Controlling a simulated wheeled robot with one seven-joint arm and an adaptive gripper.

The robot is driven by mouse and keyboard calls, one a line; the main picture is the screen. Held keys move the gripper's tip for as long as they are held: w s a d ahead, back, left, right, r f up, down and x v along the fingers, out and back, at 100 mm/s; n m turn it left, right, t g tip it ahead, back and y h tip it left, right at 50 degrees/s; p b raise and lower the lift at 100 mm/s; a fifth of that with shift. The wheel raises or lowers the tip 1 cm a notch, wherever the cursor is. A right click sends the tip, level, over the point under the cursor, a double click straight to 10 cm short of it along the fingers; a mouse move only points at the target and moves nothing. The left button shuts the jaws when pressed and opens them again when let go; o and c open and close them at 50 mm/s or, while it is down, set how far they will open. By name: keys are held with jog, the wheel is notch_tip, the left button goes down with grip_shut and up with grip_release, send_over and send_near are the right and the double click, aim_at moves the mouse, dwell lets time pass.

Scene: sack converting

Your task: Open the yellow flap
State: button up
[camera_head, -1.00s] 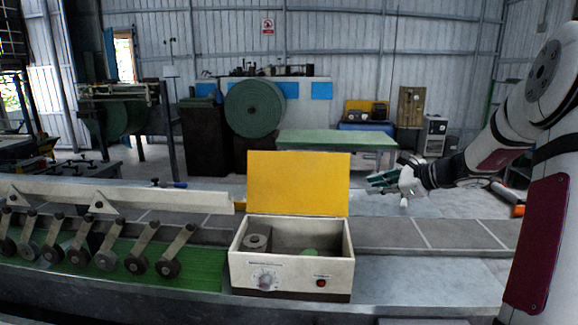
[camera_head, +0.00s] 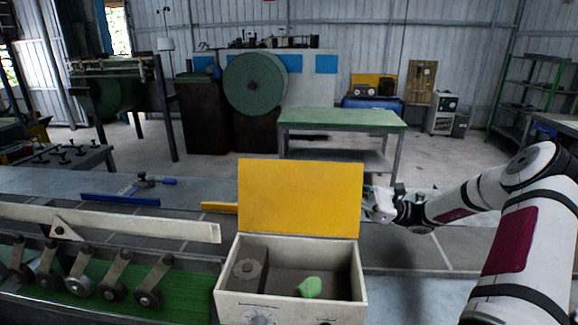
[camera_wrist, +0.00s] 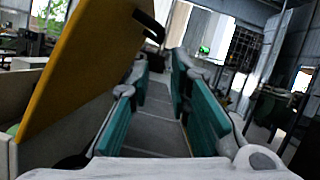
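The yellow flap (camera_head: 300,196) stands upright at the back edge of a cream box (camera_head: 228,303), and the box is open. In the wrist view the flap (camera_wrist: 88,60) is a tilted yellow panel on the left, with a dark handle-like piece (camera_wrist: 149,25) at its upper edge. My gripper (camera_head: 376,200) is at the flap's right edge in the head view, partly behind it. In the wrist view my gripper's teal fingers (camera_wrist: 160,100) are apart with nothing between them. I cannot tell whether a finger touches the flap.
Inside the box are a grey roll (camera_head: 247,270) and a green object (camera_head: 310,287). Several rollers on arms (camera_head: 114,285) stand at the left over a green surface. A green-topped table (camera_head: 340,118) stands farther back.

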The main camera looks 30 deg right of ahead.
aim_at(292, 174)
jog(key=p+x, duration=0.3)
jog(key=x, duration=1)
jog(key=shift+w+a+r, duration=0.1)
jog(key=shift+w+a, duration=0.05)
jog(key=shift+a, duration=0.2)
jog(key=shift+c, duration=0.3)
grip_shut()
